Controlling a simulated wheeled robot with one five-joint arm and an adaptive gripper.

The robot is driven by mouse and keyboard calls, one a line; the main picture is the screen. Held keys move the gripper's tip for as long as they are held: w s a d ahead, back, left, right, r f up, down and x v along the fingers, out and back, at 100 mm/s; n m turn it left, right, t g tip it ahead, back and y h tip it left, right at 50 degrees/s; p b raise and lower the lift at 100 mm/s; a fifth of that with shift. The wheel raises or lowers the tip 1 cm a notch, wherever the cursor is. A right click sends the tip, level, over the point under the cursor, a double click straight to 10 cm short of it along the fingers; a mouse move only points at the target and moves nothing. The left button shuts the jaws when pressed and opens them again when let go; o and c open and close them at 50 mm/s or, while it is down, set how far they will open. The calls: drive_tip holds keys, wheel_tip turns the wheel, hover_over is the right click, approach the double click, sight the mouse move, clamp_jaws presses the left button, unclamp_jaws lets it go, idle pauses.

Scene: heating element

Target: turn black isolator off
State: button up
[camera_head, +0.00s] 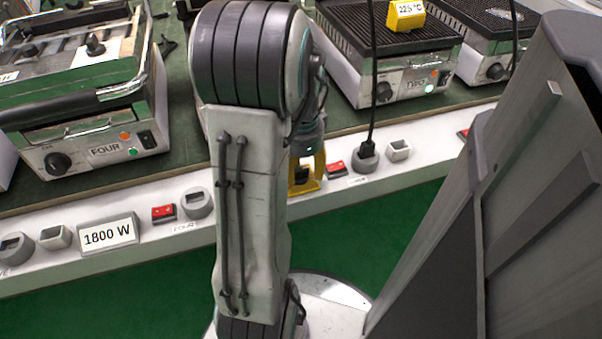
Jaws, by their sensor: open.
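My gripper (306,178), with yellow fingers, is low over the white front rail, just left of a red switch. It is open and partly hidden behind my arm. A small black part shows between its fingers; it may be the black isolator, but I cannot tell its on or off position, nor whether the fingers touch it.
The white rail (370,188) carries red switches (163,212), grey sockets (197,203) and an 1800 W sign (108,233). A black cable is plugged in at right. Several grills (95,150) stand behind, one bearing a yellow 225 °C block (408,16).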

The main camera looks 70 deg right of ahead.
drive_tip(key=shift+f, duration=0.15)
clamp_jaws()
idle(0.5)
